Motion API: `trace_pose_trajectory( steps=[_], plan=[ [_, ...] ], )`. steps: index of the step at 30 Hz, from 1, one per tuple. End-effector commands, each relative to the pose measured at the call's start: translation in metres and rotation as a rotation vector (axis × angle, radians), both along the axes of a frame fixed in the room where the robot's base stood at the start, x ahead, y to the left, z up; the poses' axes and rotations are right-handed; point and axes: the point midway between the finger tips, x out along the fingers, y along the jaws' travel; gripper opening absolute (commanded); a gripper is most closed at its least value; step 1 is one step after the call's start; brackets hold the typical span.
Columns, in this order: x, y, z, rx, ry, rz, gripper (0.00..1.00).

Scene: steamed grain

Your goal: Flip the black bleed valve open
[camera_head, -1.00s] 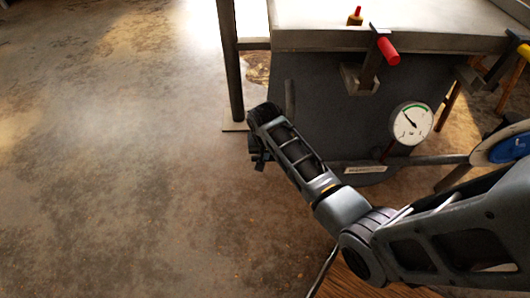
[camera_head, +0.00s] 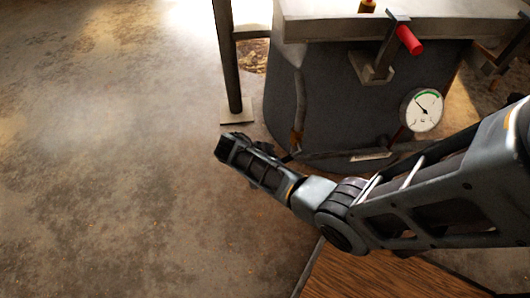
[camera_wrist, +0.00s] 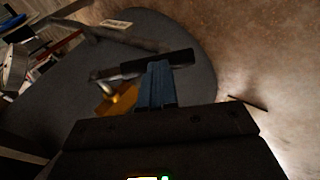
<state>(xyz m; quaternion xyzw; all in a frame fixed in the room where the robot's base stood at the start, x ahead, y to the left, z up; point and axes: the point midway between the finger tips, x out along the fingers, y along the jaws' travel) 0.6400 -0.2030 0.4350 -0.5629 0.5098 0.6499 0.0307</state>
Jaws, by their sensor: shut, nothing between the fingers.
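The bleed valve's black lever (camera_wrist: 172,60) shows in the wrist view as a dark bar across the tips of my fingers. Its brass body (camera_wrist: 120,100) is just left of the fingers, by the dark vessel wall. My gripper (camera_wrist: 158,68) is shut with nothing between its fingers. Its tips overlap the lever in this view; I cannot tell whether they touch it. In the head view the brass valve body (camera_head: 297,138) sits low on the vessel's left side, with a dark upright bar above it. My wrist is just in front of and below it, and the fingers are mostly hidden.
The dark vessel (camera_head: 335,110) stands under a grey top. A red-handled valve (camera_head: 410,40) and a pressure gauge (camera_head: 422,110) are to the right. A metal leg (camera_head: 227,60) stands at the left. The floor at the left is open.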

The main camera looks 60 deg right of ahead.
Motion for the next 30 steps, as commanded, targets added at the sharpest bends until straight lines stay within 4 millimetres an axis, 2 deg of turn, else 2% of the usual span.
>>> trace_pose_trajectory(
  steps=[1, 8, 14, 30],
  plan=[
    [-0.006, -0.001, -0.006, 0.002, 0.003, -0.003, 0.0],
    [-0.017, -0.004, -0.021, 0.003, 0.001, -0.001, 0.0],
    [-0.021, -0.008, -0.031, -0.085, 0.115, 0.0, 0.0],
    [-0.042, -0.023, -0.053, -0.079, 0.105, -0.002, 0.0]
  ],
)
